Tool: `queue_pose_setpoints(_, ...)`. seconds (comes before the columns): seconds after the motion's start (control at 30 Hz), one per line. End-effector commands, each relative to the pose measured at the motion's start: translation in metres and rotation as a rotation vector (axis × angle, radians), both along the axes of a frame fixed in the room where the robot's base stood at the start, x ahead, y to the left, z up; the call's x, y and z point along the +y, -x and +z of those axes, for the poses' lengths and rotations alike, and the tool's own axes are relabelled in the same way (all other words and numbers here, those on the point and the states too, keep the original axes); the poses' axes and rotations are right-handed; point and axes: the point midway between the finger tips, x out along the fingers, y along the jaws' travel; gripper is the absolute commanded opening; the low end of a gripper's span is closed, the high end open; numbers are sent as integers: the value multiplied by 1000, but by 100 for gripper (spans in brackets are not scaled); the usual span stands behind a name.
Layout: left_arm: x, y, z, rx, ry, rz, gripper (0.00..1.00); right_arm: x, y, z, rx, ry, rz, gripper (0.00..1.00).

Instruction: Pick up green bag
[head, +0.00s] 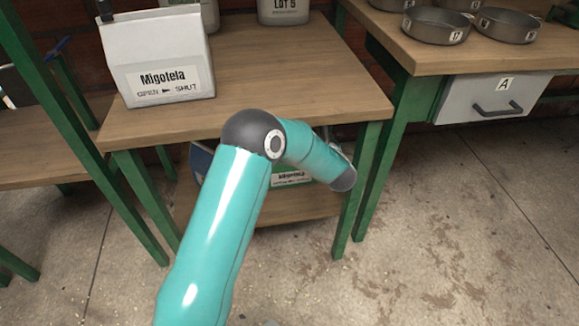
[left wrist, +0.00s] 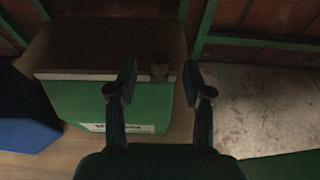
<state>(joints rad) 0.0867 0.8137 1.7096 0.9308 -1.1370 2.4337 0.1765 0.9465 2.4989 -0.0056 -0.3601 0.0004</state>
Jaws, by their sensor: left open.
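The green bag (left wrist: 75,103) stands on the lower shelf in the left wrist view, with a dark folded top, a small dark cylindrical piece at its top edge and a white label low on its front. In the head view its label (head: 291,177) shows under the table, behind my left arm, which hides much of the bag. My left gripper (left wrist: 160,78) is open, its two fingers spread at the bag's upper right part; I cannot tell whether they touch it. My right gripper is in neither view.
A blue bag (left wrist: 25,130) stands left of the green bag. The wooden table (head: 250,75) lies above the shelf, its green legs on both sides. A white Migotela bag (head: 155,55) stands on the table. A drawer (head: 490,97) is at right; the floor in front is clear.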

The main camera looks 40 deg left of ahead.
Motion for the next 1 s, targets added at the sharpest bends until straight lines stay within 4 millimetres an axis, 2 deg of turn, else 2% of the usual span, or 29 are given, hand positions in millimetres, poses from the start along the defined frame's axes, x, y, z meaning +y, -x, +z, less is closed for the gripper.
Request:
queue_pose_setpoints(0.03,7,-5,-7,-1,0,3,50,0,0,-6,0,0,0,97)
queue_pose_setpoints(0.2,23,-18,-11,-1,-1,2,50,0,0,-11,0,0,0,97)
queue_pose_setpoints(0.5,26,-22,-11,0,0,0,50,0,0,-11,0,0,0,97)
queue_pose_setpoints(0.57,26,-22,-11,0,0,0,42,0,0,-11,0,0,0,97)
queue_pose_setpoints(0.8,26,-22,-11,0,0,1,2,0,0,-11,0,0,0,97)
queue_pose_setpoints(1.0,26,-22,-11,0,0,0,0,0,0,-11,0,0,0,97)
